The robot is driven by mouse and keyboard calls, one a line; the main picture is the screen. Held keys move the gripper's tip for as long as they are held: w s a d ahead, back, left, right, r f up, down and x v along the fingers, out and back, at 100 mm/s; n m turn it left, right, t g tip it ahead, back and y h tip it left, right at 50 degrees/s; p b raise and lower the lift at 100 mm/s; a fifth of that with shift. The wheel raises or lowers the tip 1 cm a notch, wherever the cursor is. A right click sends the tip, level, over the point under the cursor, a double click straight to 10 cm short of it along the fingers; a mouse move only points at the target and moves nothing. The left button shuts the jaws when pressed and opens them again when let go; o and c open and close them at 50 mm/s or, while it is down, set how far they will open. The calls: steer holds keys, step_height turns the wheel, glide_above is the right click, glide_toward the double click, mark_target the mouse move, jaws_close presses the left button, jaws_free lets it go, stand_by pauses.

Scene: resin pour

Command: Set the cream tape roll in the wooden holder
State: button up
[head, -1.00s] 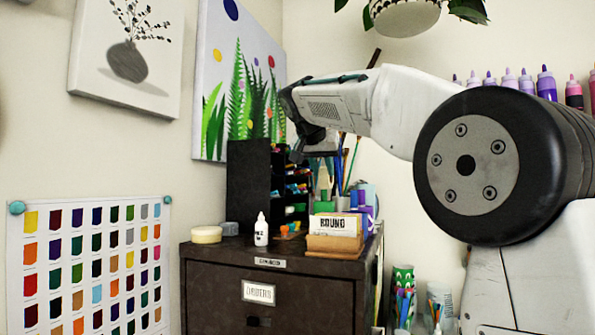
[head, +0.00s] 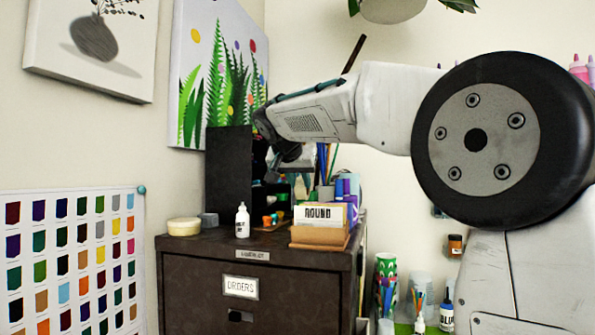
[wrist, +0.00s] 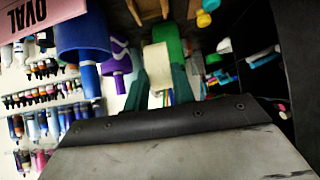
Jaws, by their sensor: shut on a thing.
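My gripper (wrist: 159,80) shows in the wrist view with dark green fingers on both sides of a cream block-like shape, which looks like the cream tape roll (wrist: 158,62) seen edge-on. In the head view my gripper (head: 287,157) hangs above the back of the dark cabinet, in front of the black organizer; what it grips cannot be made out there. A small wooden piece with upright sides, likely the wooden holder (wrist: 149,11), shows at the top edge of the wrist view, apart from the fingers and partly cut off.
On the cabinet (head: 190,249) stand a round cream disc (head: 184,227), a white bottle (head: 242,221) and a wooden card box (head: 318,237) with a ROUND card. The black organizer (head: 229,170) rises behind. Green and purple items crowd near my gripper.

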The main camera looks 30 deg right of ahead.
steer(key=shift+f, duration=2.9)
steer(key=o, duration=1.5)
steer(key=shift+r, duration=0.1)
steer(key=shift+r, duration=3.9)
